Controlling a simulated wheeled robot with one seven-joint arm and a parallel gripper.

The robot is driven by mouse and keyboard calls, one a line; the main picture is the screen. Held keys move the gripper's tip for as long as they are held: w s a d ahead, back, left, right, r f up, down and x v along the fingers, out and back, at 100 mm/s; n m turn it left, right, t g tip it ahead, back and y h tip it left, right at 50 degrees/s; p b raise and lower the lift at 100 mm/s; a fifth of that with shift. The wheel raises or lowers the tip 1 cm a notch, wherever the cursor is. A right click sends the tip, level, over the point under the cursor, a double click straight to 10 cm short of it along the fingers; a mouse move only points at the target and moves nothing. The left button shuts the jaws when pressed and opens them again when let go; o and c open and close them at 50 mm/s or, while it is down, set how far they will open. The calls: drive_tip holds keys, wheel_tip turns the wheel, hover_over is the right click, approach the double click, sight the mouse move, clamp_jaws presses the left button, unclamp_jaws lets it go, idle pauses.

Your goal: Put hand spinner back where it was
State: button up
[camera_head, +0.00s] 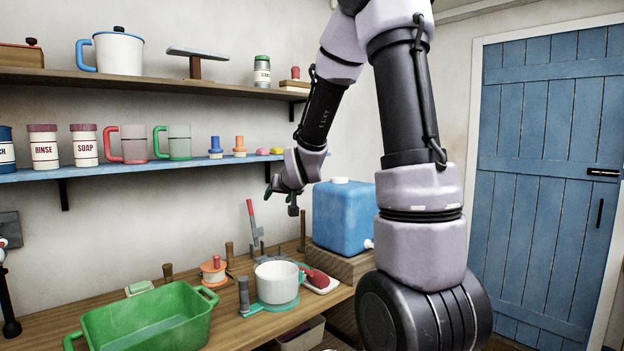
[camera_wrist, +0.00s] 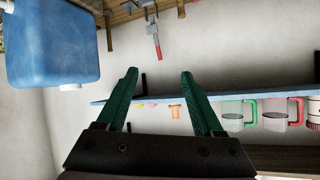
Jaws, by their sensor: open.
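I cannot tell for certain which object is the hand spinner. A likely one is the white tub (camera_head: 277,280) on a teal base with a grey upright handle, standing on the wooden counter (camera_head: 230,331). A smaller orange-and-white piece (camera_head: 213,270) stands behind it to the left. My gripper (camera_head: 292,205) is in the air above the back of the counter, just below the blue shelf's right end and left of the blue water tank (camera_head: 343,214). In the wrist view, which appears upside down, my gripper (camera_wrist: 158,73) has its green fingers apart with nothing between them.
A green basin (camera_head: 145,318) fills the counter's front left. A red-handled lever tool (camera_head: 252,222) and several wooden pegs stand along the back. The blue shelf (camera_head: 125,172) holds jars, mugs and small stoppers. A red brush (camera_head: 316,278) lies beside the tub.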

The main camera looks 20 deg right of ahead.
drive_tip(key=s+a+r+g, duration=0.1)
drive_tip(key=s+r, duration=0.2)
drive_tip(key=s, duration=0.7)
drive_tip(key=s+r+m+g+y, duration=0.1)
drive_tip(key=s+r+g, duration=0.1)
drive_tip(key=s, duration=0.8)
drive_tip(key=s+a+r+g+y, duration=0.1)
drive_tip(key=s+r, duration=0.4)
drive_tip(key=s, duration=0.5)
drive_tip(key=shift+s+a+m+g, duration=0.25)
drive_tip(key=shift+a+m+g, duration=0.05)
drive_tip(key=shift+g, duration=0.1)
